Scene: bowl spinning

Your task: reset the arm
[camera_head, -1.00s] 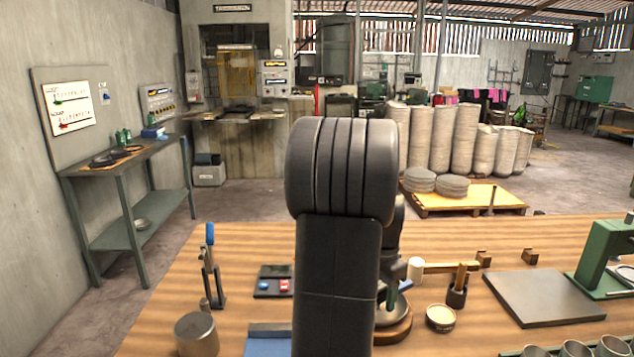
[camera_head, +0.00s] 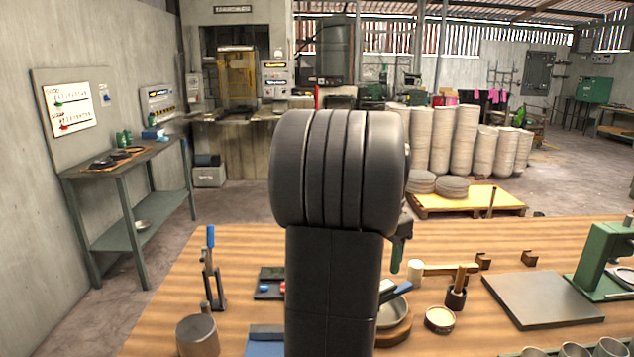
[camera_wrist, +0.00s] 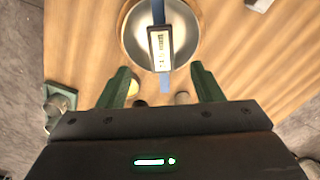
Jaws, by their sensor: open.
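My gripper (camera_wrist: 160,88) is open and empty in the wrist view, its two green fingers spread apart. Beyond the fingers in that view is a metal bowl (camera_wrist: 133,42) on a round wooden base. A blue-handled tool with a pale labelled block (camera_wrist: 160,48) lies across the bowl. In the head view my arm hides part of the bowl (camera_head: 393,312), which sits on its wooden base (camera_head: 397,332). One green finger of my gripper (camera_head: 396,256) shows right of my arm, above the table and apart from the bowl.
A wooden mallet (camera_head: 440,266), a dark cup with a wooden handle (camera_head: 456,298) and a small bowl of pale powder (camera_head: 439,319) stand right of the metal bowl. A grey plate (camera_head: 540,298) and green press (camera_head: 602,262) are farther right. A blue-handled clamp (camera_head: 212,268) and metal cylinder (camera_head: 198,335) stand left.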

